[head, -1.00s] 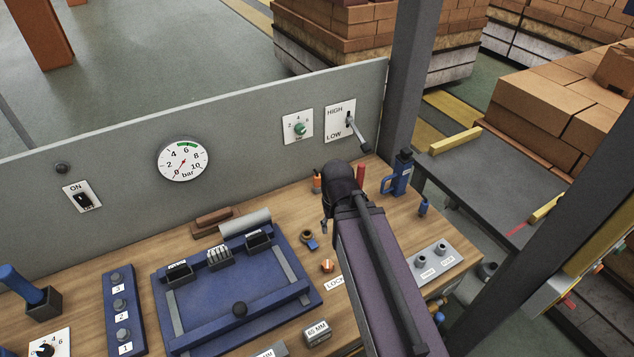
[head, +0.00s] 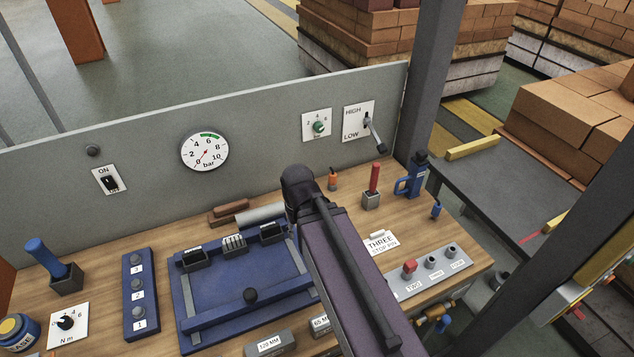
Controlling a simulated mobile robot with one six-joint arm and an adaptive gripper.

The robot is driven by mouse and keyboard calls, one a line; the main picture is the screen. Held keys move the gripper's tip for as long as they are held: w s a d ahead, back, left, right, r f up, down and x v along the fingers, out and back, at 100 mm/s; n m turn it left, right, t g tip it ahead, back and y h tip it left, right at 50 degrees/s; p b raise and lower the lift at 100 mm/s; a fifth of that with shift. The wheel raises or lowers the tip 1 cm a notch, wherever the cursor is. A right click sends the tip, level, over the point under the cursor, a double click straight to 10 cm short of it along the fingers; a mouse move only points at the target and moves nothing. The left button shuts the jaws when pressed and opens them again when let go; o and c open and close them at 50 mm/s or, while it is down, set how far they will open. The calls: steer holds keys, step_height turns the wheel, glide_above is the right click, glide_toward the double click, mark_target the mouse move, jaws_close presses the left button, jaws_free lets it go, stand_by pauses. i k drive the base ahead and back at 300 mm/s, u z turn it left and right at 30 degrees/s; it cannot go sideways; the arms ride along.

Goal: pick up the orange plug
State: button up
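A small upright orange piece with a dark top, which looks like the orange plug (head: 333,181), stands on the wooden bench near the back panel in the head view. My arm reaches in from the bottom, and its dark rounded end is to the left of the orange plug, apart from it in the picture. My gripper is hidden behind the arm, so I cannot see its fingers or whether it holds anything.
A red rod in a grey block (head: 371,202), a blue tool (head: 412,176) and a small blue piece (head: 436,209) stand to the right. A blue fixture (head: 195,335) lies left of my arm. The grey panel (head: 262,135) bounds the bench behind.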

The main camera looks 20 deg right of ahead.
mark_target(333, 176)
steer(key=u, duration=0.6)
steer(key=k, duration=0.9)
steer(key=z, duration=0.8)
steer(key=i, duration=1)
